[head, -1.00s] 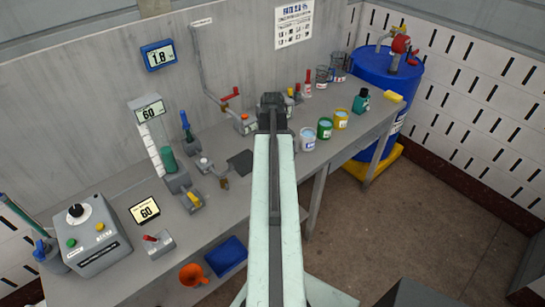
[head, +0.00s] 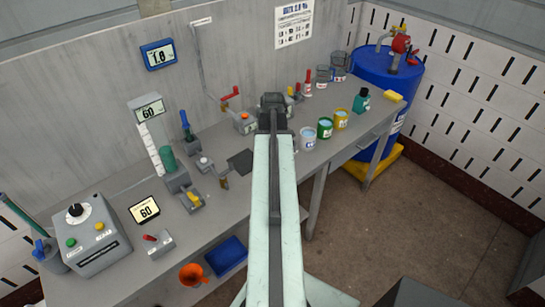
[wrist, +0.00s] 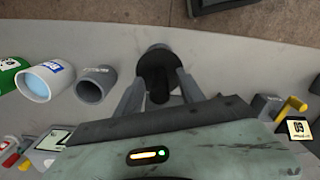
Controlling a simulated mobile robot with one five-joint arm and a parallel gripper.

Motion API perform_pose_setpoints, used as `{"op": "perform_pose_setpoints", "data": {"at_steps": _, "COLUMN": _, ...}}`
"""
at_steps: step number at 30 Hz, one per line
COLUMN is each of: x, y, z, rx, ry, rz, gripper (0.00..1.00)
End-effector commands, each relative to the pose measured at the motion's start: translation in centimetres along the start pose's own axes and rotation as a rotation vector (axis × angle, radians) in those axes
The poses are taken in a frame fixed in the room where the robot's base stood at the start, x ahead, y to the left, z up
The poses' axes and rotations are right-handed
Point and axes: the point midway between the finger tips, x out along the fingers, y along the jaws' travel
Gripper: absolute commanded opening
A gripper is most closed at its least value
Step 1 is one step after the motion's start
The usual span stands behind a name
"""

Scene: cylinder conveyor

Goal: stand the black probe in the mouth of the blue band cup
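The blue band cup (head: 308,140) stands upright on the bench, just right of my gripper (head: 272,103) in the head view. In the wrist view the cup (wrist: 45,81) is at the left, with pale blue inside its mouth. My gripper (wrist: 160,85) has the black probe (wrist: 157,72) between its two fingers, which appear to touch it on both sides. The probe is seen nearly end-on, and its far end is hidden. It is apart from the cup. In the head view my arm hides most of what is held.
An empty grey holder (wrist: 95,88) stands between the cup and my gripper in the wrist view. Green (head: 325,129) and yellow (head: 341,120) banded cups stand right of the blue one. A green-black bottle (head: 361,101) is farther right. The bench's front edge is close.

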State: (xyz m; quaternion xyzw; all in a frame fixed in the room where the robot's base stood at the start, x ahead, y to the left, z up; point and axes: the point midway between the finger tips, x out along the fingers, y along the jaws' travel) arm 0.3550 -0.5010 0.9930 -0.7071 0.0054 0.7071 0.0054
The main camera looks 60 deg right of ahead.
Motion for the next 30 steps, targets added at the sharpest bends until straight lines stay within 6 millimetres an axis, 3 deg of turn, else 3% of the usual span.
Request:
{"op": "perform_pose_setpoints", "data": {"at_steps": 8, "x": -1.0, "y": 0.0, "z": 0.0, "rx": 0.0, "ry": 0.0, "rz": 0.0, "gripper": 0.46}}
{"op": "perform_pose_setpoints", "data": {"at_steps": 18, "x": -7.0, "y": 0.0, "z": 0.0, "rx": -0.001, "ry": 0.0, "rz": 0.0, "gripper": 0.46}}
{"op": "perform_pose_setpoints", "data": {"at_steps": 21, "x": -8.0, "y": 0.0, "z": 0.0, "rx": -0.001, "ry": 0.0, "rz": 0.0, "gripper": 0.46}}
{"op": "perform_pose_setpoints", "data": {"at_steps": 30, "x": -7.8, "y": 0.0, "z": 0.0, "rx": -0.001, "ry": 0.0, "rz": 0.0, "gripper": 0.46}}
